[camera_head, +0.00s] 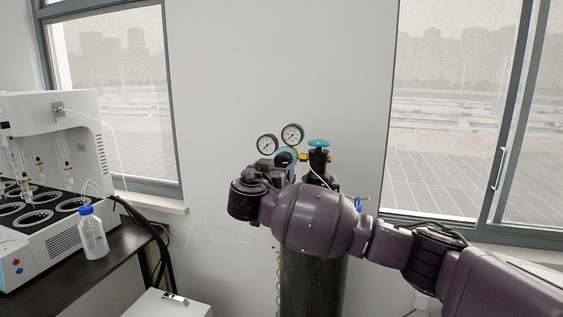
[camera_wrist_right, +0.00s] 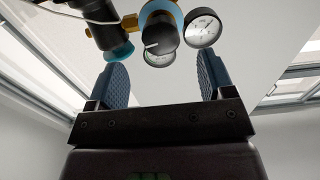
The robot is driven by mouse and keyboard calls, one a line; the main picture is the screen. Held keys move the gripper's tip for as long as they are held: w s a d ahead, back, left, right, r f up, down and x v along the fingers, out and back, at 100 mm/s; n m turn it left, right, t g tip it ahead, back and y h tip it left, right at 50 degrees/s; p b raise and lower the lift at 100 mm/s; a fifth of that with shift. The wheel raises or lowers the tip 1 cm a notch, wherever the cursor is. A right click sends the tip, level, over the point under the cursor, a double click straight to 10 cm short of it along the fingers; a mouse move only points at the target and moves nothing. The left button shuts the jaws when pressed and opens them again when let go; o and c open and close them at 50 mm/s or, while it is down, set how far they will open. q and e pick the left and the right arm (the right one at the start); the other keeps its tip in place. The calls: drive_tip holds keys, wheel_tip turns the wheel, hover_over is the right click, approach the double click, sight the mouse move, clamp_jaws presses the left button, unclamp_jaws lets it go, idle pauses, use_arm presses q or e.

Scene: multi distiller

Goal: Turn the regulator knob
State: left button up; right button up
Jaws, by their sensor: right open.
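The regulator knob (camera_wrist_right: 160,36) is a dark round knob with a white line and a blue ring behind it, in the upper middle of the right wrist view. In the head view the regulator (camera_head: 287,156) shows at the top of the dark gas cylinder (camera_head: 312,285), partly hidden by my right wrist. My right gripper (camera_wrist_right: 161,65) is open, its two blue fingers spread wide and empty. The knob shows beyond the fingertips, roughly between them. The gripper shows near the regulator in the head view (camera_head: 277,168), its fingers mostly hidden. My left gripper is not in view.
Two pressure gauges (camera_head: 292,134) (camera_head: 267,145) rise above the regulator. A blue valve handwheel (camera_head: 318,142) sits to their right. A dark bench (camera_head: 100,262) with a distiller (camera_head: 60,150) and a blue-capped bottle (camera_head: 92,235) stands at left. The wall is behind the cylinder.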

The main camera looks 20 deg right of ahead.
sight(281, 163)
drive_tip(key=p+x, duration=0.1)
drive_tip(key=x, duration=0.4)
drive_tip(key=shift+w+d+r, duration=0.1)
drive_tip(key=shift+w, duration=0.05)
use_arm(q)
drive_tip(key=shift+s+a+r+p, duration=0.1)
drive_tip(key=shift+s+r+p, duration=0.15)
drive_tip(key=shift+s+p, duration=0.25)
use_arm(e)
drive_tip(key=shift+x, duration=1)
drive_tip(key=c, duration=0.9)
use_arm(q)
drive_tip(key=shift+b, duration=0.35)
